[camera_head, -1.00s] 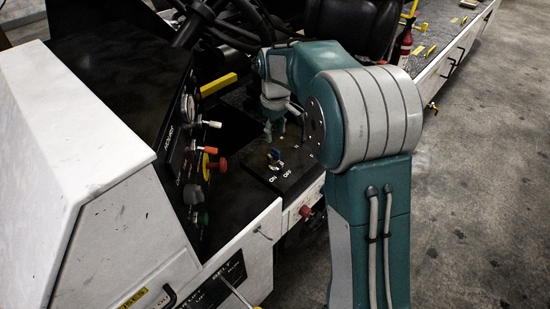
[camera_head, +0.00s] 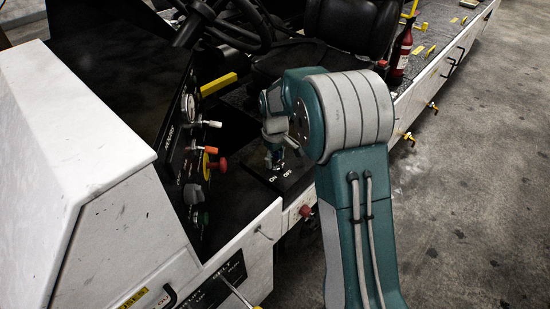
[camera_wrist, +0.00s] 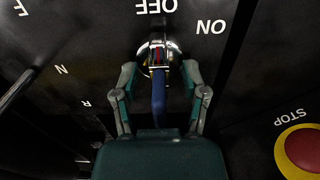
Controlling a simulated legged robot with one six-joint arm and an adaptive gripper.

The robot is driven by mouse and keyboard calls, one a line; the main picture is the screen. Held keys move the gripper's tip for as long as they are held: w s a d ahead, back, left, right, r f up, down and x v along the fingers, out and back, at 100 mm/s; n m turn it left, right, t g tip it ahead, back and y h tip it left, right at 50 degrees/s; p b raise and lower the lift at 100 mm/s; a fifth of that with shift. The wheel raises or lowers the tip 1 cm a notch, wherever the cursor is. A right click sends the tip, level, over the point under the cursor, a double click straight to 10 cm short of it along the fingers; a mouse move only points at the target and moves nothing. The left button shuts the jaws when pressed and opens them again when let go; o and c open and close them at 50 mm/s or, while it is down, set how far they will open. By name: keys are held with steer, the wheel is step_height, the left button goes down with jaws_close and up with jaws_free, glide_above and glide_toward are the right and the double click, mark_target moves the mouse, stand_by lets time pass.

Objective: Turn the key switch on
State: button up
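The key switch (camera_wrist: 158,50) is a round metal collar on a black panel, with a blue-handled key (camera_wrist: 158,100) in it. The key points down in the wrist view, towards my palm. My gripper (camera_wrist: 160,72) is open, with one finger on each side of the key and a visible gap to the blue handle. In the head view my gripper (camera_head: 275,155) is down over the switch and mostly hides it. The ON label (camera_wrist: 211,27) and OFF label (camera_wrist: 157,6) show beside the collar.
A red stop button (camera_wrist: 299,150) with a yellow ring is at the lower right of the wrist view. In the head view, a dash panel (camera_head: 175,140) with levers and a red knob (camera_head: 219,165) stands left of my gripper. A black seat (camera_head: 350,30) is behind.

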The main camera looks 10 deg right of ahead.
jaws_close()
steer(key=shift+m, duration=3)
steer(key=shift+s+f+m, duration=0.1)
steer(key=shift+m, duration=3)
steer(key=shift+o, duration=1)
jaws_free()
